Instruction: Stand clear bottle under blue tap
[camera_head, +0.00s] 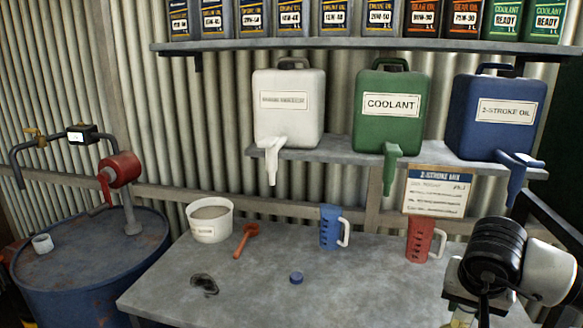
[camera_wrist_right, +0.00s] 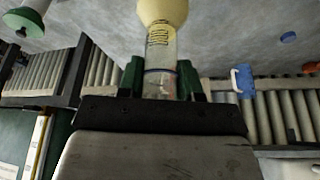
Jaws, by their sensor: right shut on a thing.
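The clear bottle (camera_wrist_right: 160,52) is between the green fingers of my right gripper (camera_wrist_right: 161,82) in the right wrist view. It has dark markings on its side and a pale yellow wide end. The gripper is shut on it. In the head view my right wrist hides most of the bottle; a pale piece (camera_head: 462,318) shows at the bottom edge. The blue tap (camera_head: 516,178) hangs from the blue 2-stroke oil container (camera_head: 497,115) on the lower shelf, above and behind my right wrist. My left gripper is not in view.
White (camera_head: 289,105) and green (camera_head: 388,110) containers share the lower shelf (camera_head: 320,156). The bench (camera_head: 330,290) holds a white tub (camera_head: 210,220), orange scoop (camera_head: 245,240), blue jug (camera_head: 329,228), red jug (camera_head: 420,240) and blue cap (camera_head: 296,278). The bench's middle is mostly clear.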

